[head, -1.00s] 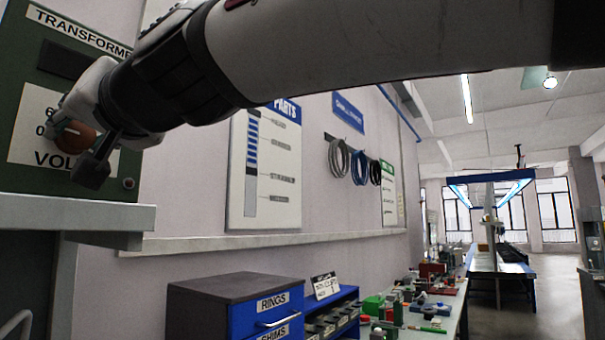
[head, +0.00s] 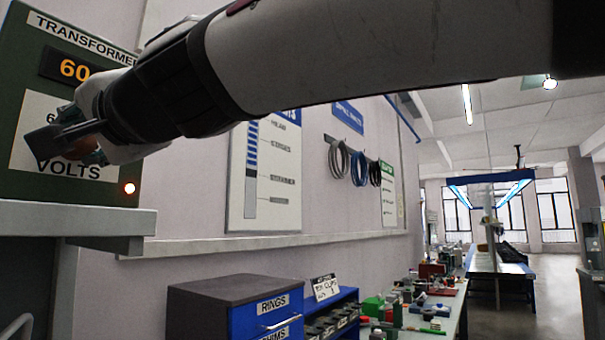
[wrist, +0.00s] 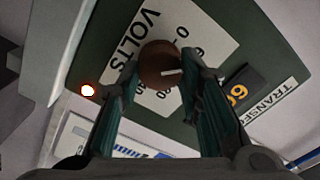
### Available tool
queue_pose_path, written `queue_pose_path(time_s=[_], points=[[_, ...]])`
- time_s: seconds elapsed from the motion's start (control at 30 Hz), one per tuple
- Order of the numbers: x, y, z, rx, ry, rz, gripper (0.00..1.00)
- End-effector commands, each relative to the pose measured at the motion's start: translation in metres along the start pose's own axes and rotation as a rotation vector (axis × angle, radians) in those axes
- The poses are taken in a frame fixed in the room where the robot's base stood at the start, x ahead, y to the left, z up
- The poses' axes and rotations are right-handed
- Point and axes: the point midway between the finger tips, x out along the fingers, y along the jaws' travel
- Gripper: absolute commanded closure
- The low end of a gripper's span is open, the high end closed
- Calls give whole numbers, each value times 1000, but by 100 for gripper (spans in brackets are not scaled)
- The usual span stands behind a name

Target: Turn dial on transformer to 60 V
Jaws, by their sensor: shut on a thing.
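The green transformer box (head: 22,183) stands at the far left in the head view. My gripper (wrist: 158,72) is shut on the dial, one finger on each side. In the head view the dial is mostly hidden behind my fingers, and the plate's numbers are partly covered.
A grey shelf (head: 70,218) runs under the transformer. A blue drawer cabinet (head: 235,305) and a cluttered workbench (head: 445,315) stand to the right. A parts chart (head: 262,175) and hose coils (head: 357,165) hang on the wall.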

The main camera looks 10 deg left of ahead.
Motion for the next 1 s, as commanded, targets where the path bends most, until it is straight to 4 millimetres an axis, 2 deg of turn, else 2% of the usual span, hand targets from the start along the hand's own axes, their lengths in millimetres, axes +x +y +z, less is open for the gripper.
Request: queue_pose_path(time_s=[0.53,0.57,0.6,0.63,1.0], points=[[0,1,0,25,0,1,95],[0,1,0,25,0,1,61],[0,1,0,24,0,1,52],[0,1,0,24,0,1,47],[-4,0,0,23,0,0,47]])
